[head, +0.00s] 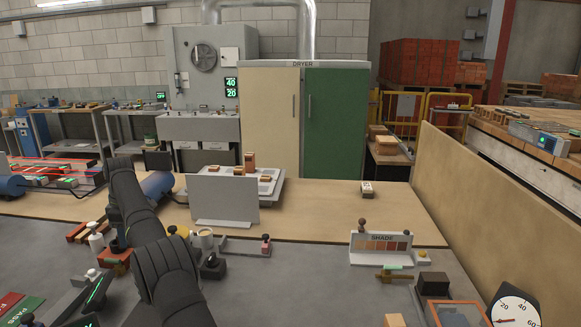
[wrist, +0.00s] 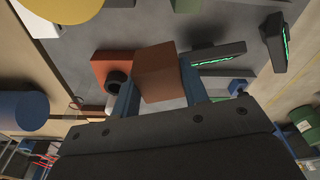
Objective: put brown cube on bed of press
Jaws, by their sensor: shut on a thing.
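The brown cube (wrist: 158,72) is in the wrist view, between the two blue fingers of my gripper (wrist: 160,86). My gripper is shut on it and holds it by two opposite sides. An orange-red block with a black round part (wrist: 103,66) shows just left of the cube, partly behind it. In the head view a red block (head: 116,258) stands on the grey bench beside my dark arm. My arm hides part of that area, and I cannot make out the cube there. I cannot tell for sure which thing is the press.
A white mug (head: 203,239), a black fixture (head: 212,267) and a grey bracket (head: 243,247) stand right of my arm. A grey upright panel (head: 224,200) stands behind. Devices with green displays (wrist: 218,56) lie right of the cube. Bare bench lies around (head: 300,270).

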